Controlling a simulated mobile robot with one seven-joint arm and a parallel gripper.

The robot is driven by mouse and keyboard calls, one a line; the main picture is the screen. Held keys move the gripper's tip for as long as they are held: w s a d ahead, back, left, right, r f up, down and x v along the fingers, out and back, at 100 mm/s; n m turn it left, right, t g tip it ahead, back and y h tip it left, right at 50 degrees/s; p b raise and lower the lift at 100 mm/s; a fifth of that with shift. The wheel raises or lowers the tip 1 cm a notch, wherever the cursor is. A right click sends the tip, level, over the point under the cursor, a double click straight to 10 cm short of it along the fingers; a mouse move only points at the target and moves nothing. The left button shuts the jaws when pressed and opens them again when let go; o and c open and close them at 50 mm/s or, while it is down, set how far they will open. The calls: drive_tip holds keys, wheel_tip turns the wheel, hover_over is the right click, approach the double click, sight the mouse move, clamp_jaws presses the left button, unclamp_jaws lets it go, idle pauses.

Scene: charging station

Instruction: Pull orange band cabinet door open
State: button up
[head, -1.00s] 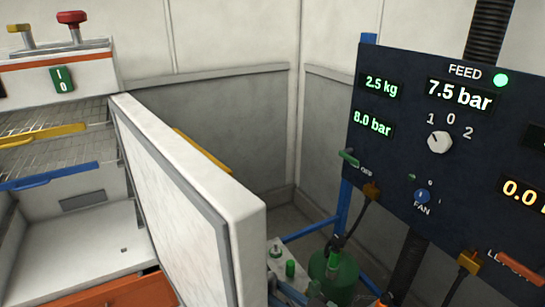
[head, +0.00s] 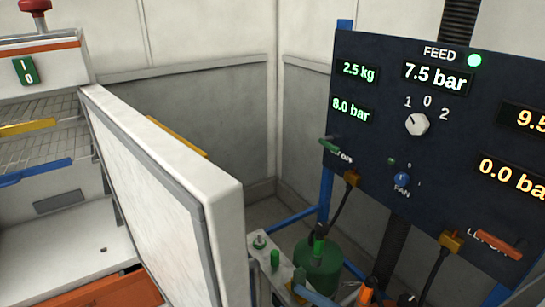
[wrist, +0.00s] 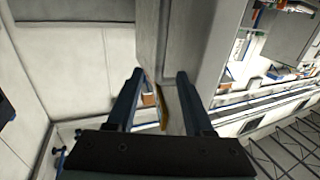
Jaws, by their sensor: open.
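The cabinet with the orange band (head: 50,44) stands at the left in the head view. Its thick white door (head: 222,200) with a grey seal is swung wide open, its inner face towards the cabinet's interior. The yellow door handle (head: 178,137) shows partly behind the door's top edge. In the wrist view, my gripper (wrist: 160,74) is open, with two dark blue fingers apart. A grey-white slab, apparently the door (wrist: 178,30), lies beyond and between them. A yellow bar (wrist: 163,115), apparently the handle, shows between the fingers; contact cannot be told. My gripper is not visible in the head view.
Wire shelves with yellow (head: 28,126) and blue (head: 35,172) front handles and an orange drawer (head: 100,291) are in the cabinet. A dark control panel (head: 440,150) stands at the right. A green tank (head: 318,264) and blue frame stand below it.

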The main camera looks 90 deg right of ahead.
drive_tip(key=shift+p+v, duration=0.4)
drive_tip(key=shift+v, duration=1.05)
